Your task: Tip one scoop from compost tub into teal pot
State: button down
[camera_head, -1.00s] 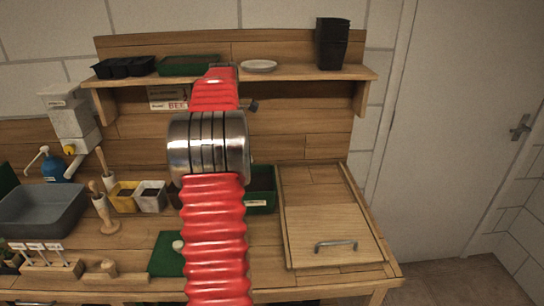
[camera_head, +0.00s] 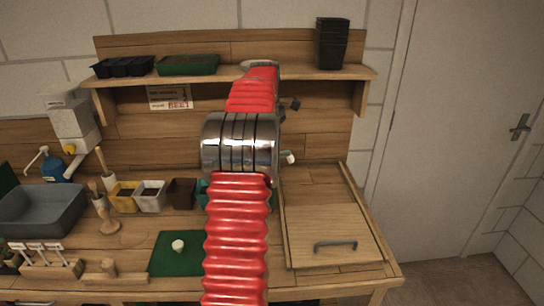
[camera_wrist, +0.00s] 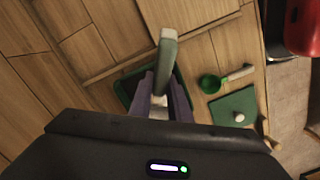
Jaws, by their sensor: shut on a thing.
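In the head view my red arm covers much of the bench, and the gripper's fingertips are hidden behind it. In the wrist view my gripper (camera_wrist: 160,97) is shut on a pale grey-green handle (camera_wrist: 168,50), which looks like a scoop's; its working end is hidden. The handle's pale end also shows right of my arm in the head view (camera_head: 289,157). Below the gripper in the wrist view is the dark green compost tub (camera_wrist: 124,92). Its contents are mostly hidden. The teal pot (camera_head: 201,190) shows as a sliver left of my arm, beside a brown pot (camera_head: 182,194).
A green scoop-like thing with a white handle (camera_wrist: 240,73) lies near the green mat (camera_wrist: 234,103). Yellow (camera_head: 124,197) and white (camera_head: 151,197) pots stand left of the brown one. A wooden panel (camera_head: 330,230) with a handle is at right. A shelf (camera_head: 300,72) runs above.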

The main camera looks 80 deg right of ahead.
jog(key=w+d+f+t, duration=0.1)
jog(key=w+f, duration=0.2)
jog(key=f, duration=0.8)
jog(key=shift+s+a+r+t+h, duration=0.1)
jog(key=shift+s+r+t+h, duration=0.45)
jog(key=shift+r, duration=1.05)
jog(key=shift+s+a+r+t+h, duration=0.1)
jog(key=shift+s+a+r+t, duration=0.1)
jog(key=shift+r+t, duration=1.05)
jog(key=shift+s+a+r+t+h, duration=0.1)
jog(key=shift+s+r+t+h, duration=0.2)
jog(key=shift+r, duration=1.65)
